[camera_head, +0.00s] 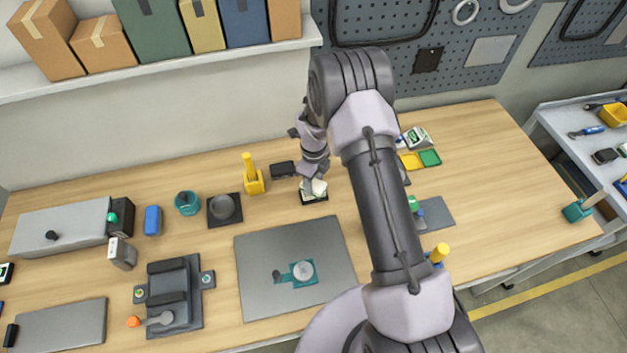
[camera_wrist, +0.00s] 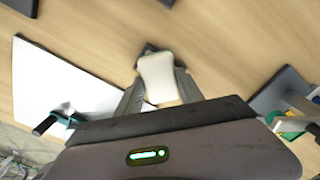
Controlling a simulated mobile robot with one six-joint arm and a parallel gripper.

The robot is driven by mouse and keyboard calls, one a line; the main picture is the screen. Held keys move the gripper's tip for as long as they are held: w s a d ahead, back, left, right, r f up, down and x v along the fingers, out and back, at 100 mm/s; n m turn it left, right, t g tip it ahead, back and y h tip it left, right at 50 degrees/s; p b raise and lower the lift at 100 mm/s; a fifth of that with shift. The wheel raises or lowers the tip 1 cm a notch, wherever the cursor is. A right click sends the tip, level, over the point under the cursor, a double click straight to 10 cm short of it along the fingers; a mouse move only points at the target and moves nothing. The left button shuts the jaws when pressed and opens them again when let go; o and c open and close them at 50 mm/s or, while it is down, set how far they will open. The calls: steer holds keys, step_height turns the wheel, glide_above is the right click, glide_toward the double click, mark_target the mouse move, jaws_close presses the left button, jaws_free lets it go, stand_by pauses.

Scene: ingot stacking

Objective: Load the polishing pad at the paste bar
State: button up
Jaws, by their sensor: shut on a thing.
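My gripper (camera_head: 314,178) points down at the back middle of the bench and is shut on a pale, off-white block, the polishing pad (camera_wrist: 158,76). In the wrist view the pad sits between my two fingers (camera_wrist: 160,90). In the head view the pad (camera_head: 319,187) is just above or touching a small black holder (camera_head: 314,200) with a pale edge. The holder seems to be the paste bar's place, but the pad and gripper hide most of it. I cannot tell whether pad and bar touch.
A yellow-handled block (camera_head: 254,180), a black block (camera_head: 283,169) and a round dark dish (camera_head: 223,207) stand to the left. Green and yellow trays (camera_head: 430,158) lie right.

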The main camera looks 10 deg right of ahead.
mark_target(314, 183)
steer(key=shift+f+b, duration=0.4)
steer(key=shift+f, duration=0.05)
steer(key=shift+s+f+b, duration=0.1)
steer(key=shift+b, duration=0.3)
stand_by(1.6)
steer(key=shift+r+p, duration=1.35)
steer(key=shift+r, duration=2.3)
steer(key=shift+f, duration=0.1)
